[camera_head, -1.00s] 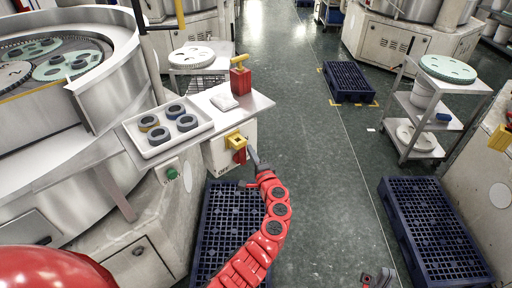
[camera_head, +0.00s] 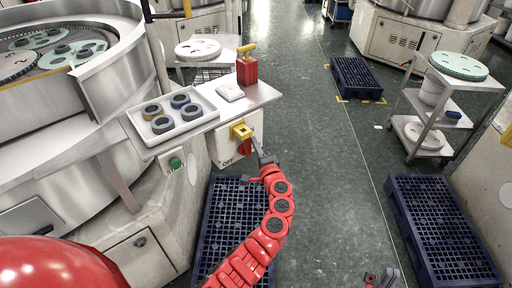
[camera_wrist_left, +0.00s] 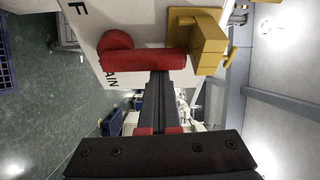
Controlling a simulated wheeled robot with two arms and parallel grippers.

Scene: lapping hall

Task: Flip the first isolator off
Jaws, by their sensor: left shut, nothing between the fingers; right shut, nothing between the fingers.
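The isolator is on a white panel (camera_head: 228,150) below the shelf's front end. It has a yellow block (camera_head: 241,131) and a red handle (camera_head: 245,147); "OFF" is printed low on the panel. In the left wrist view the red handle (camera_wrist_left: 145,61) lies across the picture beside the yellow block (camera_wrist_left: 205,42). My left gripper (camera_head: 258,148) is shut and empty, its fingertips at the red handle; they also show in that wrist view (camera_wrist_left: 158,78). I cannot tell whether they touch. My right gripper (camera_head: 380,278) is shut and empty at the bottom edge, partly cut off.
A tray (camera_head: 152,150) of several rings and a red lockout-like block (camera_head: 247,71) sit on the shelf above. A green button (camera_head: 175,163) is to the left. Blue pallets (camera_head: 445,230) lie on the floor; the aisle between is clear.

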